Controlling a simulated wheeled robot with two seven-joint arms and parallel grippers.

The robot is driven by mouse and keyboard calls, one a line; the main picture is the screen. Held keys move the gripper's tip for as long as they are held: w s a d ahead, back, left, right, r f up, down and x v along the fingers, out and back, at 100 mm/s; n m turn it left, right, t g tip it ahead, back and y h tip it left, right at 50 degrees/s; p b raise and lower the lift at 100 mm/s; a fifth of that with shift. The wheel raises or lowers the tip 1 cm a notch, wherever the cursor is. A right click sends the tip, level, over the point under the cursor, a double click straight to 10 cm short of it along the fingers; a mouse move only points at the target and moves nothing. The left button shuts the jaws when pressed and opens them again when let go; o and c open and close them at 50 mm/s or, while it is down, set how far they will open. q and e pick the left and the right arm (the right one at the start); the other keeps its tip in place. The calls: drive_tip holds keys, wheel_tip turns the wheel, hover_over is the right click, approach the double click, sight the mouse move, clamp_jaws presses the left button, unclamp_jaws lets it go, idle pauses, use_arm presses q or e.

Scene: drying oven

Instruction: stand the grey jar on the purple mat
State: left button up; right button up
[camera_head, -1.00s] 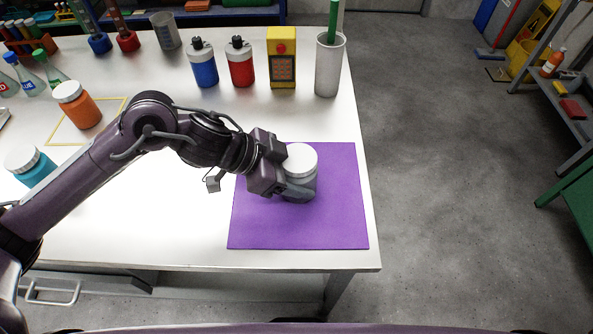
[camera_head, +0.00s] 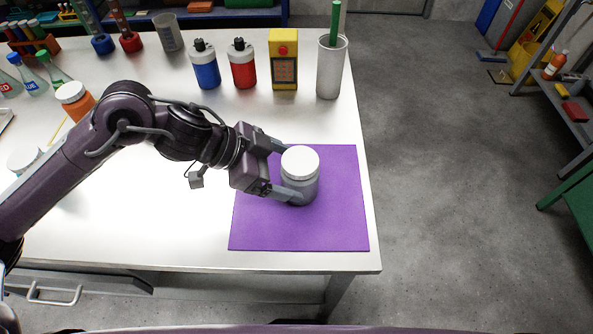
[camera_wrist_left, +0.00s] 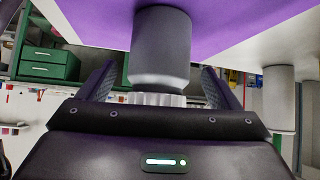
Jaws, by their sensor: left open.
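The grey jar (camera_head: 300,189) with a white lid stands upright on the purple mat (camera_head: 335,225), in the upper middle part of the mat. My left gripper (camera_head: 287,170) is open at the jar's left side, with one finger behind it and one in front. In the left wrist view the grey jar (camera_wrist_left: 160,50) sits between the two spread fingers, with a visible gap on each side. The purple mat (camera_wrist_left: 225,15) shows behind it. My right gripper is not in view.
A blue bottle (camera_head: 205,68), a red bottle (camera_head: 242,66), a yellow device (camera_head: 284,62) and a grey cylinder holding a green rod (camera_head: 330,72) stand behind the mat. An orange jar (camera_head: 74,98) stands at the left. The table's right edge is close to the mat.

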use_arm(q)
drive_tip(key=v, duration=0.8)
drive_tip(key=shift+a+r, duration=0.15)
drive_tip(key=shift+a, duration=0.05)
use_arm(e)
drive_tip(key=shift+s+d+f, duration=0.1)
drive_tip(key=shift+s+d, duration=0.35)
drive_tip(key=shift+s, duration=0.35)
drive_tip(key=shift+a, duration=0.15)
